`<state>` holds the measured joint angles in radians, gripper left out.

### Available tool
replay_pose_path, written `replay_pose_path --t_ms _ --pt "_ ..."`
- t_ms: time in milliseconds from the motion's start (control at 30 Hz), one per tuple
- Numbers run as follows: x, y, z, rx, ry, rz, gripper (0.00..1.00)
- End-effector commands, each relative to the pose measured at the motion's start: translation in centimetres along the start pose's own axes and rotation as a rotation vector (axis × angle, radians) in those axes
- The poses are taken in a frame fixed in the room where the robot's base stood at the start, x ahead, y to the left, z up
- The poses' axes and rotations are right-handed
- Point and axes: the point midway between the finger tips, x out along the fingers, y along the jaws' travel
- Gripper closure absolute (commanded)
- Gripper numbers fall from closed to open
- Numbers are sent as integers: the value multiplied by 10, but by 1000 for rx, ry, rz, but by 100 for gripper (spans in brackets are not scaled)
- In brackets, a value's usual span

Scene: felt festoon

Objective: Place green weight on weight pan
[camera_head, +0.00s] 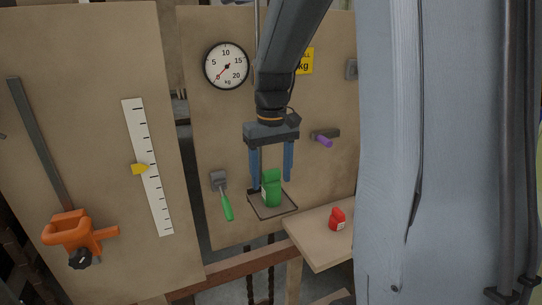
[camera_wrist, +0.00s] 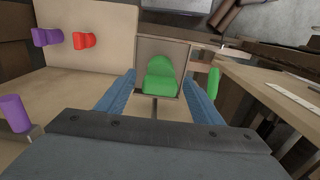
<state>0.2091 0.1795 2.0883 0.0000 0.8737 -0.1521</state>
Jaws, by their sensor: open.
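The green weight (camera_head: 271,189) stands upright on the weight pan (camera_head: 284,212), a small square tray with a thin rim in front of the board. The underside of the weight is hidden.
A small table (camera_head: 315,240) at the lower right holds a red weight (camera_head: 337,218); the wrist view also shows a purple weight (camera_wrist: 46,37) there. A green-handled lever (camera_head: 226,205) is left of the pan. A dial (camera_head: 226,66) and a purple-handled lever (camera_head: 323,140) are on the board.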

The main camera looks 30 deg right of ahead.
Motion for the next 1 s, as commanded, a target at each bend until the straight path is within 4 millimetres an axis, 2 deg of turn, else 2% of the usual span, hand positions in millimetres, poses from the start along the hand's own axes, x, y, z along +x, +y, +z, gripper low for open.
replay_pose_path --t_ms 200,400,600,1000 --pt "-45 0 -2 0 6 1 40" --pt "-73 0 -1 0 2 0 40" --pt "-83 0 0 0 0 0 40" --pt "-83 0 0 0 0 0 40"
